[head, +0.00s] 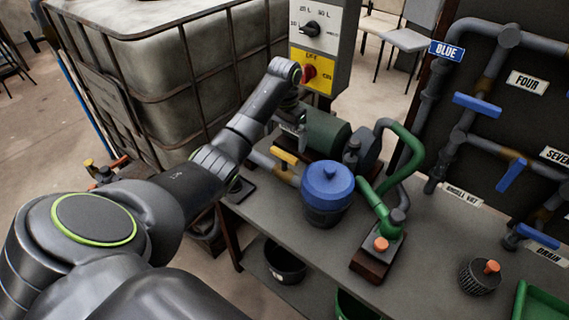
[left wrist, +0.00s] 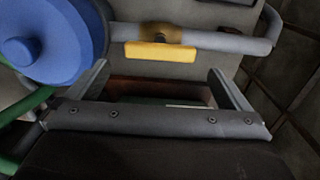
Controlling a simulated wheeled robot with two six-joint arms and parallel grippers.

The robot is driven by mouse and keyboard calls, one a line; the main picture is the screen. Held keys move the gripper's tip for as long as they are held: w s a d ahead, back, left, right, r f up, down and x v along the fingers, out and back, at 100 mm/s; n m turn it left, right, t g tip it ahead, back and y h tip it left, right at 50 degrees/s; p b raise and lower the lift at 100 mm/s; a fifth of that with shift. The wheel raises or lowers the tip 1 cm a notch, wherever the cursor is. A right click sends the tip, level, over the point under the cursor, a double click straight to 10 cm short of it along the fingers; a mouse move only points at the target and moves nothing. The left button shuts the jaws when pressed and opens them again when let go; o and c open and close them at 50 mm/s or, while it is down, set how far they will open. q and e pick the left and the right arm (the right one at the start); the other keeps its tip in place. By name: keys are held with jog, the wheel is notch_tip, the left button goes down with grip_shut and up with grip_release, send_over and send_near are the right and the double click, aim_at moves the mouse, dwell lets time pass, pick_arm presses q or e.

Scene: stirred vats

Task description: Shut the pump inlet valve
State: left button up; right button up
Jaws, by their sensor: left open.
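The yellow valve handle (head: 284,157) sits on a grey pipe left of the blue-lidded pot (head: 327,186), beside the green pump motor (head: 313,134). In the left wrist view the yellow handle (left wrist: 160,51) lies along the pipe (left wrist: 226,43), with a brass-coloured valve body (left wrist: 165,33) behind it. My left gripper (head: 291,116) hangs over the pump area, its fingers mostly hidden by the arm in the head view. In the left wrist view the gripper (left wrist: 160,78) is open and empty, and the handle shows beyond its fingertips. My right gripper is not in view.
The blue lid (left wrist: 45,40) is close to one finger. A red-and-yellow switch box (head: 318,50) stands behind the wrist. A caged tank (head: 170,70) is at left. A pipe rack with blue handles (head: 477,105) is at right. The bench front (head: 290,225) is clear.

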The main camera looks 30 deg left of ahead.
aim_at(285, 153)
pick_arm(q)
notch_tip(285, 153, down, 9)
jog(key=shift+f, duration=0.2)
jog(key=shift+c, duration=0.3)
jog(key=c, duration=0.6)
jog(key=shift+c, duration=0.2)
